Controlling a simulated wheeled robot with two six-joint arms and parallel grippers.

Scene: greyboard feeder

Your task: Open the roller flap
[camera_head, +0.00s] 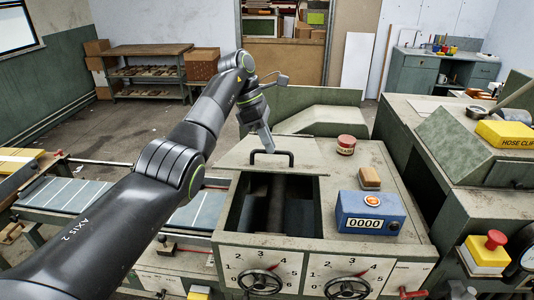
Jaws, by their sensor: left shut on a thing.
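The roller flap (303,157) is a grey-green panel on top of the feeder machine, with a black bar handle (287,154) near its front edge. My left gripper (268,149) comes down from above and is shut on the handle. The flap's front edge stands clear of the opening (300,210) in front of it, where dark rollers (262,205) show inside. How far the flap is tilted is hard to tell. My left arm crosses the left half of the view. My right gripper is out of view.
On the machine top, right of the opening, are a red tin (346,145), a brown block (369,178) and a blue counter box (371,213) reading 0000. Two dials (261,282) are on the front. A conveyor (75,195) lies left, and another machine (465,160) stands right.

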